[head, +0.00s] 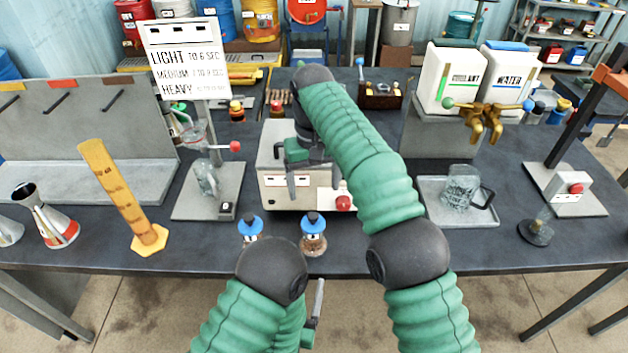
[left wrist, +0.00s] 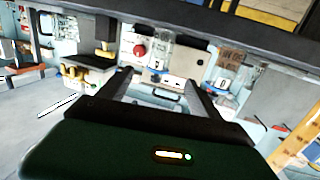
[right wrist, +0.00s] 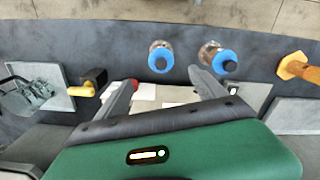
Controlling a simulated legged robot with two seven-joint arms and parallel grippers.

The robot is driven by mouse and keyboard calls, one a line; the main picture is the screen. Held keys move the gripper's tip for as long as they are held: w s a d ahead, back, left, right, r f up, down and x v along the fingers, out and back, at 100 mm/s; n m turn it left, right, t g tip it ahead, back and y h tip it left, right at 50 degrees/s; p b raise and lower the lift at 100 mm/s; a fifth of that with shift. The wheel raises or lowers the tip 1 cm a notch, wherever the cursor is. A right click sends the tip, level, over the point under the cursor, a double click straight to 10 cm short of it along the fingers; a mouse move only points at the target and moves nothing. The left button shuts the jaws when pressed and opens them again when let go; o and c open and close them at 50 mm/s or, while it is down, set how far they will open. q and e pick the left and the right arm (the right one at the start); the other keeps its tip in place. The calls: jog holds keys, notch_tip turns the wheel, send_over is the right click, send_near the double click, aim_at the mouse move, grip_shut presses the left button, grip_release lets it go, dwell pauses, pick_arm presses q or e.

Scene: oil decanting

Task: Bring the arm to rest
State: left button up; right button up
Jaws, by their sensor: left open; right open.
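My right arm reaches across the table, and my right gripper (head: 314,184) hangs over a pale box with a red knob. It is open, and in the right wrist view the gap between its fingers (right wrist: 163,80) is empty. My left arm is bent low at the table's front edge. My left gripper (head: 318,300) is mostly hidden behind the arm in the head view. In the left wrist view its fingers (left wrist: 158,80) are apart with nothing held between them.
Two blue-capped bottles (head: 313,235) stand near the front edge. A yellow cylinder (head: 118,190) and metal jug (head: 48,220) stand left. A glass mug (head: 461,188) is on a tray at right, below the coolant and water containers (head: 450,75). Bare table shows at front right.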

pick_arm(q)
jog(key=shift+a, duration=0.1)
